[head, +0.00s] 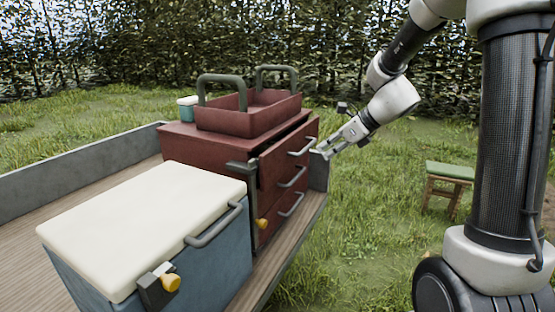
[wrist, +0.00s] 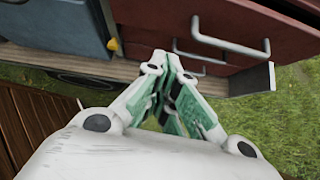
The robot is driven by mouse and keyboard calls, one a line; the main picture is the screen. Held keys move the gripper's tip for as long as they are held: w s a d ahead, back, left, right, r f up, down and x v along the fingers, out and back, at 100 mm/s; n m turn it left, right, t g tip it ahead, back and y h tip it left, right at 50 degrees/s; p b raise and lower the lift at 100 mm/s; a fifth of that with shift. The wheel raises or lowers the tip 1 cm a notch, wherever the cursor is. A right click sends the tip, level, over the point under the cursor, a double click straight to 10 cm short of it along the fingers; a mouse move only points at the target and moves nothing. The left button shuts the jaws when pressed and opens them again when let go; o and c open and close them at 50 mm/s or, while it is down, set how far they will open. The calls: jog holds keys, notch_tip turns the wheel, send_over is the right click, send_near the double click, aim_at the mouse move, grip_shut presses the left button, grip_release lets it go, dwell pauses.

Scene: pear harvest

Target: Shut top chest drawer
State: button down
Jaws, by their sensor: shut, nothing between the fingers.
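The top handle (head: 302,148) shows in the head view. In the wrist view my gripper (wrist: 178,62) is shut and empty, close to a grey drawer handle (wrist: 230,47). Contact with the drawer cannot be told.
A red carrier (head: 248,117) with two grey handles and a teal container (head: 187,108) stand on the chest. A blue cooler (head: 210,270) with a cream lid stands in front. The cart's grey side wall (head: 80,172) runs behind. A green-topped stool (head: 450,172) stands on open grass.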

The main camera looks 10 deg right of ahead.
aim_at(279, 160)
jog(key=shift+n, duration=0.5)
jog(key=shift+w+a+f, duration=1.05)
jog(key=shift+a+f, duration=0.2)
jog(key=shift+a, duration=0.45)
jog(key=shift+w+a+f, duration=1.05)
jog(key=shift+a+f, duration=0.15)
jog(key=shift+a, duration=0.55)
jog(key=shift+w+a+f, duration=1.05)
jog(key=shift+a+f, duration=0.2)
jog(key=shift+a, duration=0.45)
jog(key=w+a, duration=0.2)
jog(key=a, duration=0.1)
jog(key=shift+w+a, duration=0.25)
jog(key=shift+w+a+r, duration=0.1)
